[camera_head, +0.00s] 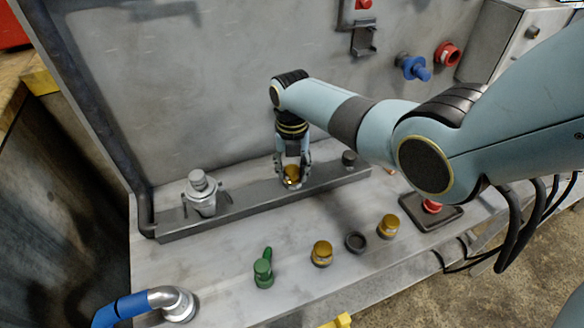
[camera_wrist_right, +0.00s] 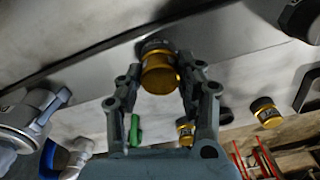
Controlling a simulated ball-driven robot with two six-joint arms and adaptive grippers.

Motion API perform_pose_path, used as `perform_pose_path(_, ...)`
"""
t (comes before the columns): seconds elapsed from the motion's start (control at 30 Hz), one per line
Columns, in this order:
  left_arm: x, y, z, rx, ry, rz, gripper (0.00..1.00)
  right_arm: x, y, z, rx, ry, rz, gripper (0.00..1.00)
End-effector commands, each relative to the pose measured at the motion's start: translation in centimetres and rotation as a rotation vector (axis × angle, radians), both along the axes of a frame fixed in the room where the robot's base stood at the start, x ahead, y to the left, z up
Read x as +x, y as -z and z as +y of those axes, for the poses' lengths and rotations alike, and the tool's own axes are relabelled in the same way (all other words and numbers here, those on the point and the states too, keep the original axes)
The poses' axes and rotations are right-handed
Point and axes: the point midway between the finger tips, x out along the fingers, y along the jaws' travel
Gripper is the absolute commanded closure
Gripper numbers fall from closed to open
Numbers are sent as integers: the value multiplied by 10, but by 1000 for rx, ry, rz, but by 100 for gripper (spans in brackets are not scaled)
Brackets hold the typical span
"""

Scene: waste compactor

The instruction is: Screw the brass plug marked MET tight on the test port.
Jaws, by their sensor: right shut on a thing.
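My right gripper (camera_head: 292,180) points down at the grey rail and is shut on a brass plug (camera_head: 291,172). In the right wrist view the same plug (camera_wrist_right: 160,77) sits between the two fingers, with a dark round fitting (camera_wrist_right: 154,47) at its far end, on the rail. I cannot tell how far the plug is threaded on, and its marking is not readable. Two other brass plugs, one nearer the middle (camera_head: 322,252) and one to its right (camera_head: 388,225), stand on the bench. My left gripper is not in view.
A grey valve (camera_head: 201,193) stands left on the rail (camera_head: 238,208), and a dark knob (camera_head: 348,159) to the right. A green part (camera_head: 263,270), a dark ring (camera_head: 355,241) and a red button box (camera_head: 432,207) are on the bench. A blue-handled pipe (camera_head: 150,302) is front left.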

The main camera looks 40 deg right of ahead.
Motion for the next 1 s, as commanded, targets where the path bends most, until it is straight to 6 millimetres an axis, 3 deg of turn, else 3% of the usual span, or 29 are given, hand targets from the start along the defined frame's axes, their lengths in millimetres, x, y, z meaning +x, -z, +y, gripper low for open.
perform_pose_path(0.2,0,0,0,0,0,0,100,0,0,-1,0,302,0,100)
perform_pose_path(0.47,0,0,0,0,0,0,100,0,0,-1,-1,455,0,100)
perform_pose_path(0.63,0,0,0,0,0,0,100,0,0,-1,-1,465,0,100)
perform_pose_path(0.67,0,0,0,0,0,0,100,0,0,-1,-1,465,0,61)
perform_pose_path(0.83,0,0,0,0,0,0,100,0,0,-1,-1,463,0,39)
perform_pose_path(1.0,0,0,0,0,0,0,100,0,0,0,-1,462,0,36)
